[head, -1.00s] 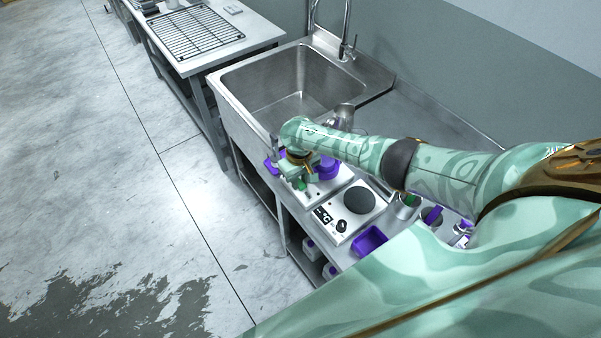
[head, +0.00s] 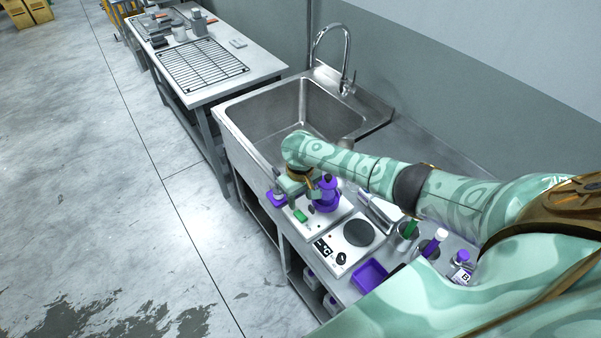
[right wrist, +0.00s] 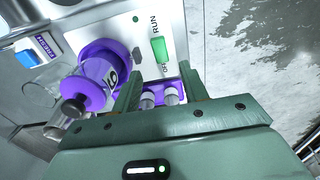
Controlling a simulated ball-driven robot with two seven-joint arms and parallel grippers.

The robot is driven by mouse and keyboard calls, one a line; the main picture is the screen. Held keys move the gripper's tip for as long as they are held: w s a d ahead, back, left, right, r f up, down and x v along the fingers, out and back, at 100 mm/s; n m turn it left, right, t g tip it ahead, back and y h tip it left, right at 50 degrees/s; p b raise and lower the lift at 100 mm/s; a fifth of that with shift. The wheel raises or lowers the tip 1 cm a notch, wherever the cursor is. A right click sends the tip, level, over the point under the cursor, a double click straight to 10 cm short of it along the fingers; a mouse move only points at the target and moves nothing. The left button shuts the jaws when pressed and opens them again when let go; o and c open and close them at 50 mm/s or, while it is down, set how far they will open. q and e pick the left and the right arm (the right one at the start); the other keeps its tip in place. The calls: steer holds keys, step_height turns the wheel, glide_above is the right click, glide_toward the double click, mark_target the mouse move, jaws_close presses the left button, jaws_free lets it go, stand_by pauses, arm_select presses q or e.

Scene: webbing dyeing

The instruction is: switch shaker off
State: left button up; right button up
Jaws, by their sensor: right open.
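The shaker (head: 330,222) is a white box on the bench beside the sink, with a purple flask (head: 328,196) on top. Its green switch (head: 300,215) sits on the panel near the front edge. In the right wrist view the switch (right wrist: 158,50) lies beside the printed word RUN, and the purple flask (right wrist: 97,82) stands to its left. My right gripper (head: 288,188) is open and empty above the bench, next to the shaker. In the right wrist view its fingers (right wrist: 160,88) point toward the panel, with the switch just beyond them. My left gripper is not in view.
A hot plate (head: 340,259) with a dial stands nearer on the bench, then a purple tray (head: 370,274) and a labelled bottle (head: 461,272). A small purple rack with vials (right wrist: 170,97) shows between my fingers. The steel sink (head: 300,105) is behind.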

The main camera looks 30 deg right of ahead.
step_height(320, 180, up, 9)
steer(key=p, duration=0.2)
steer(key=shift+p, duration=0.3)
steer(key=shift+f, duration=0.1)
